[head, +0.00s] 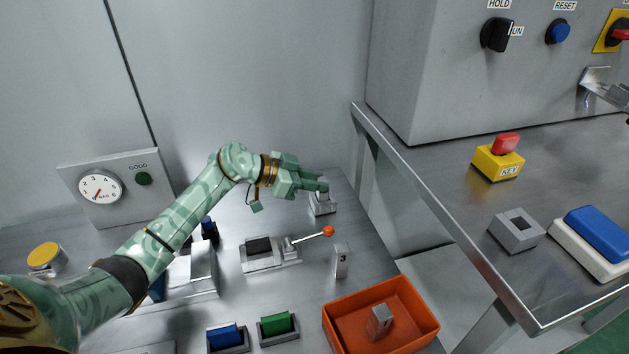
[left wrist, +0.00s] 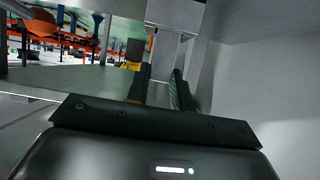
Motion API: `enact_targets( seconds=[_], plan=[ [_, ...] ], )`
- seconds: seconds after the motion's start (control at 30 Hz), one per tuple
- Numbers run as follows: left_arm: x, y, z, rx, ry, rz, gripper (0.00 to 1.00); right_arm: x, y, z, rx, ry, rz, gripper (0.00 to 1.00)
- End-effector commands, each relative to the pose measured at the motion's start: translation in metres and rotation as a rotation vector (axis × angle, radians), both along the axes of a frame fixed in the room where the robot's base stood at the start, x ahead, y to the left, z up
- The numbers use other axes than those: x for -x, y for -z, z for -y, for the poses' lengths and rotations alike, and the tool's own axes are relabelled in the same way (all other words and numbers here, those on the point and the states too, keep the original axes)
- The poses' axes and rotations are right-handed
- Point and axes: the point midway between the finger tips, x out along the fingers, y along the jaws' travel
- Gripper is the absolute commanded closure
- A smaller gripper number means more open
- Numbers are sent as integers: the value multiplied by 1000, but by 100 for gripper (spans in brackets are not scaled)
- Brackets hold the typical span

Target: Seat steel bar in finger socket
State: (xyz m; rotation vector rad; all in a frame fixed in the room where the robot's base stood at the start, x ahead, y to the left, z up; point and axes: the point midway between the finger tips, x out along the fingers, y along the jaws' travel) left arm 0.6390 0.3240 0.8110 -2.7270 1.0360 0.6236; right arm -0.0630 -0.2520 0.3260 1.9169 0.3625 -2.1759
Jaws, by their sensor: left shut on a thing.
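My left gripper (head: 322,187) reaches over the far right part of the steel bench, with its jaws shut on a small grey steel piece, apparently the steel bar. The piece is mostly hidden by the fingers. A small steel block (head: 323,207), which looks like the socket, stands directly below the fingertips. I cannot tell whether the bar is inside it or just above it. In the left wrist view the two dark fingers (left wrist: 160,90) show with a pale grey block (left wrist: 175,13) beyond them.
A lever fixture with an orange knob (head: 328,231) and an upright steel block marked 3 (head: 342,261) stand nearby. An orange bin (head: 428,332) holds a steel block (head: 380,320). The right table (head: 450,215) carries a square-holed block (head: 517,230) and a yellow key box (head: 497,163).

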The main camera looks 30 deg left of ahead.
Motion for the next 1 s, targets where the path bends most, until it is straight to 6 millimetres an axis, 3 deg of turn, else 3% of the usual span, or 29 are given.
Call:
enact_targets(
  seconds=[0.03, 0.1, 0.47, 0.73, 1.0],
  plan=[
    [0, 0, 0, 1, 0, -1, 69, 0, 0, 2, 2, 0, 1, 100],
    [0, 0, 0, 0, 1, 0, 55, 0, 0, 3, 4, -1, 0, 100],
    [4, -6, -3, -1, 0, 1, 55, 0, -3, 7, 9, -1, 2, 100],
    [43, -36, -38, -4, -1, 3, 55, -11, -27, 2, 2, 8, 34, 100],
    [76, -53, -67, -2, 0, 0, 55, -18, -40, -6, -8, 12, 52, 100]
  ],
)
